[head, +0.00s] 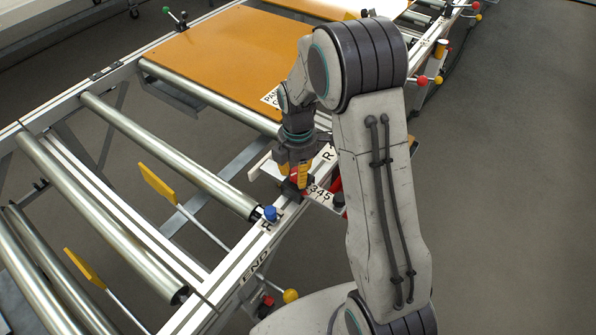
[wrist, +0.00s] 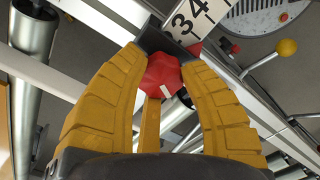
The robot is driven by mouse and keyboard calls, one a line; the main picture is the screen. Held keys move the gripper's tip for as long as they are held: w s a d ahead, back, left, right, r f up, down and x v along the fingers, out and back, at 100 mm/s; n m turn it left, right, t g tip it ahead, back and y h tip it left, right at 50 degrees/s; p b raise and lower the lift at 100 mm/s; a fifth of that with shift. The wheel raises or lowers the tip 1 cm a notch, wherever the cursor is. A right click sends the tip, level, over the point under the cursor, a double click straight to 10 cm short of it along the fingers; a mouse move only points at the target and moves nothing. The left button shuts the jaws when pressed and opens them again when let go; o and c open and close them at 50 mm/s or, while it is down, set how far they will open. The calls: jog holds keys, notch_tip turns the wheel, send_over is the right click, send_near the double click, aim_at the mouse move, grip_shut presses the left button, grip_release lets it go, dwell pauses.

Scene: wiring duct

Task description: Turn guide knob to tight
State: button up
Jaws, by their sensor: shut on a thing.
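The guide knob is red and faceted with a small white mark; in the wrist view the knob (wrist: 163,77) sits between my two yellow fingers. My gripper (wrist: 165,68) is shut on it, with a finger on each side. In the head view my gripper (head: 294,184) points down at the conveyor's side rail, over the numbered scale (head: 321,195). The fingers mostly hide the knob there. The scale also shows in the wrist view (wrist: 200,22), close beyond the knob. I cannot read the knob's setting.
A blue knob (head: 270,213) stands on the rail left of my gripper. A yellow ball handle (head: 290,296) and a red knob (head: 267,300) are on the frame below. Steel rollers (head: 165,150) and an orange board (head: 215,60) lie along the conveyor. Open floor (head: 500,180) is at the right.

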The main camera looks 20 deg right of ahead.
jog(key=shift+s+f, duration=0.1)
jog(key=m, duration=0.4)
jog(key=shift+b, duration=0.35)
jog(key=m, duration=0.4)
jog(key=shift+m+b, duration=0.3)
jog(key=m, duration=0.8)
jog(key=shift+b, duration=0.4)
jog(key=m, duration=1.1)
jog(key=shift+d+b, duration=0.1)
jog(key=shift+b, duration=0.2)
jog(key=shift+m, duration=0.5)
